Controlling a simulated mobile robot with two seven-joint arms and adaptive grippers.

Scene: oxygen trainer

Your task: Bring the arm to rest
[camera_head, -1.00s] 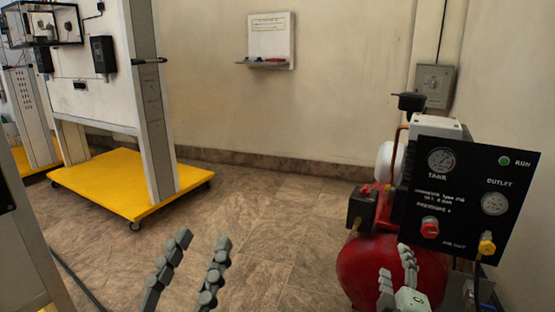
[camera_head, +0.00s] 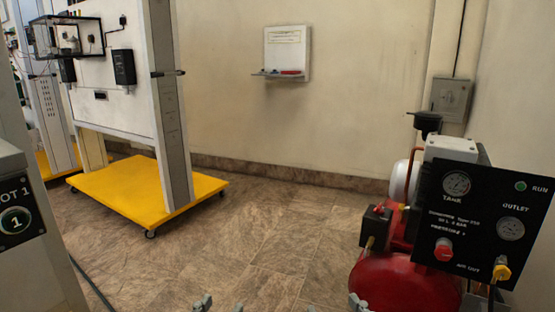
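Only the tips of my grippers show, at the bottom edge of the head view. My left gripper (camera_head: 221,305) shows two grey fingertips with a gap between them, and nothing is seen between them. Of my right gripper (camera_head: 357,302) a grey fingertip shows in front of the red compressor tank; the rest is cut off by the frame edge. Both arms are out of view.
A red compressor (camera_head: 405,285) with a black gauge panel (camera_head: 480,222) stands at the right. A white trainer panel on a yellow wheeled base (camera_head: 130,188) stands at the left. A small wall shelf (camera_head: 287,75) hangs at the back. The middle floor is clear.

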